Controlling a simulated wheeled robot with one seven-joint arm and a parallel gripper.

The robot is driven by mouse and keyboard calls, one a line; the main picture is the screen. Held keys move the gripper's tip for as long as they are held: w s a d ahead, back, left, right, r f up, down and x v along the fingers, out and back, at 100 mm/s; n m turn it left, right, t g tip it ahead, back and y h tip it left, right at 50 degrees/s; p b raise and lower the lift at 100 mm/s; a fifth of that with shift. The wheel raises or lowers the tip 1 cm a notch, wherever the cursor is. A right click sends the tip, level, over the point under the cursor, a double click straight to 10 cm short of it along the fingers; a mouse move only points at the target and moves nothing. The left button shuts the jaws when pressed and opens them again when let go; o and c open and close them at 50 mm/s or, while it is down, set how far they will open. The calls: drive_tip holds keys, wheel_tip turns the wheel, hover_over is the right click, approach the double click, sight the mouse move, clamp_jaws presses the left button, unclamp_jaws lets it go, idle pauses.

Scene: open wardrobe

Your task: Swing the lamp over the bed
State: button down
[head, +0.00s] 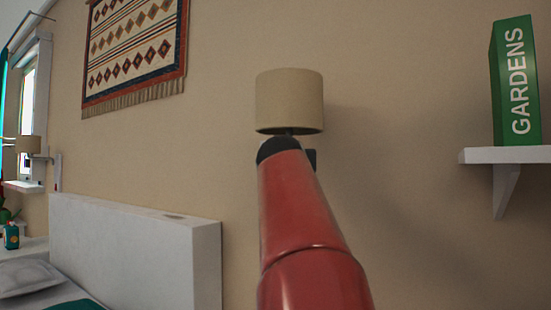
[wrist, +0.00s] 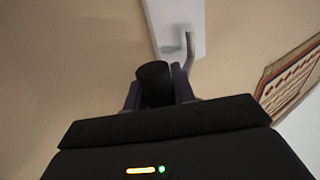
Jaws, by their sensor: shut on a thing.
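The lamp with a beige drum shade (head: 290,100) is on the wall, right of the bed's white headboard (head: 135,250). My red arm reaches up to it and hides most of what is below the shade. In the wrist view, my gripper (wrist: 157,92) has its fingers on both sides of a dark cylinder (wrist: 154,80), which looks like the lamp's holder, and is shut on it. A pale wall plate (wrist: 178,25) with a bent metal rod (wrist: 189,48) shows just beyond. My gripper is mostly hidden in the head view.
A white shelf (head: 505,155) with a green "GARDENS" box (head: 516,85) is at the right. A patterned hanging (head: 135,50) is on the wall above the headboard. The wall between lamp and shelf is clear.

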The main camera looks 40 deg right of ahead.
sight(284, 129)
drive_tip(key=shift+s+d+p, duration=0.25)
drive_tip(key=shift+d, duration=0.35)
drive_tip(key=shift+s+d+p, duration=0.25)
drive_tip(key=shift+d, duration=0.3)
drive_tip(key=shift+w, duration=0.1)
drive_tip(key=c, duration=1.2)
unclamp_jaws()
drive_tip(key=shift+o, duration=0.2)
drive_tip(key=b+v, duration=0.3)
drive_tip(key=v, duration=0.4)
drive_tip(key=shift+a, duration=0.35)
